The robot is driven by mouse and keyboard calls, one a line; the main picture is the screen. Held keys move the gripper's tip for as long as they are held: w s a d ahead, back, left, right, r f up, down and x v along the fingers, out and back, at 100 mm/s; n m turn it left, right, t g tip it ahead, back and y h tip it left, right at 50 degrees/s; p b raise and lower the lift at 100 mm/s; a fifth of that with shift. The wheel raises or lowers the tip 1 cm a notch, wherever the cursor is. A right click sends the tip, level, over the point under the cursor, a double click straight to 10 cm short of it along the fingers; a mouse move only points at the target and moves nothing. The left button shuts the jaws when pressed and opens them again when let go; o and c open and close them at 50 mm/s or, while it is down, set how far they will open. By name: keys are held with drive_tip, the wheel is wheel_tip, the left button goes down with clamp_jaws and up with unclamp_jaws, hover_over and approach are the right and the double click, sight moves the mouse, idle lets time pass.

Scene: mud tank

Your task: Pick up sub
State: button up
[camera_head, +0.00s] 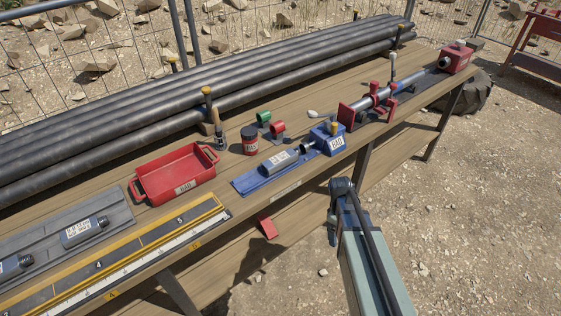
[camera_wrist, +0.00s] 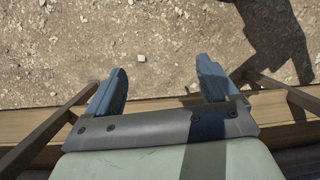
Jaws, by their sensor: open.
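Several grey labelled cylinders could be the sub; the labels are too small to read surely. One grey cylinder (camera_head: 279,161) lies on a blue mat on the bench, left of the blue block. Another grey cylinder (camera_head: 81,232) lies on the grey tray at the lower left, and a third (camera_head: 12,266) is partly cut off at the left edge. My gripper (camera_head: 338,205) is in front of the bench's near edge, right of the blue mat and apart from every cylinder. In the wrist view my gripper (camera_wrist: 161,80) is open and empty, above gravel and the bench's edge.
The wooden bench (camera_head: 225,213) holds a red tray (camera_head: 176,174), a blue block (camera_head: 328,139), small bottles and a red-ended rod assembly (camera_head: 380,98). Long dark pipes (camera_head: 100,138) lie along the back. A yellow ruler (camera_head: 120,255) lies along the front. Open gravel is at the right.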

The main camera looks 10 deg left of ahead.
drive_tip(key=w+a+r+n+t, duration=0.2)
drive_tip(key=w+a+r+n, duration=0.1)
drive_tip(key=w+r, duration=0.75)
wheel_tip(320, 180, up, 26)
drive_tip(key=n+y, duration=0.2)
drive_tip(key=n, duration=1.2)
hover_over(283, 156)
drive_tip(key=shift+t, duration=0.3)
wheel_tip(283, 156, down, 8)
drive_tip(key=shift+w+a+r, duration=0.1)
drive_tip(key=shift+w+r, duration=0.05)
drive_tip(key=shift+s+f, duration=0.2)
drive_tip(key=shift+f, duration=2.5)
drive_tip(key=shift+c, duration=0.2)
drive_tip(key=c, duration=1.3)
